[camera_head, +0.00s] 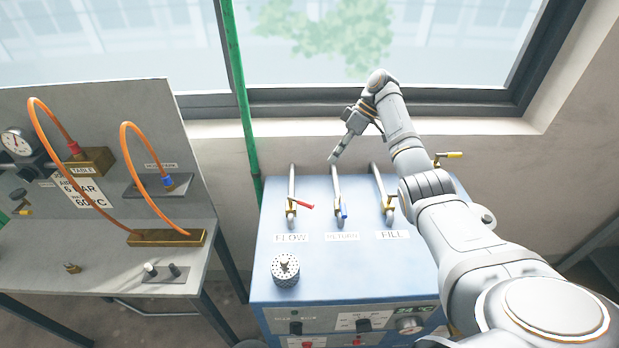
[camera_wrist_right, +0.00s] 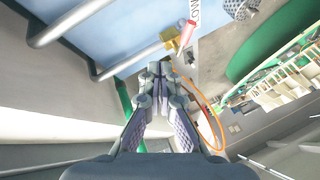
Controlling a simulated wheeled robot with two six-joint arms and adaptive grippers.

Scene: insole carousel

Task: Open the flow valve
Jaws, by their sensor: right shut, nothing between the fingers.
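The flow valve (camera_head: 291,208) sits on the left pipe of the blue cabinet, above the FLOW label (camera_head: 290,238). Its red handle (camera_head: 305,205) points right, crosswise to the pipe. My right gripper (camera_head: 333,160) is shut and empty, above the back of the cabinet near the top of the RETURN pipe, apart from the flow valve. In the right wrist view, the shut fingers (camera_wrist_right: 163,72) point toward the brass valve body (camera_wrist_right: 171,40) and red handle (camera_wrist_right: 187,37), with a gap between. My left gripper is not in view.
The return valve (camera_head: 339,212) with a blue handle and the fill valve (camera_head: 389,208) stand to the right. A perforated metal cylinder (camera_head: 286,271) stands in front of the flow valve. A green post (camera_head: 240,90) rises behind left. A bench with orange hoses (camera_head: 45,135) is left.

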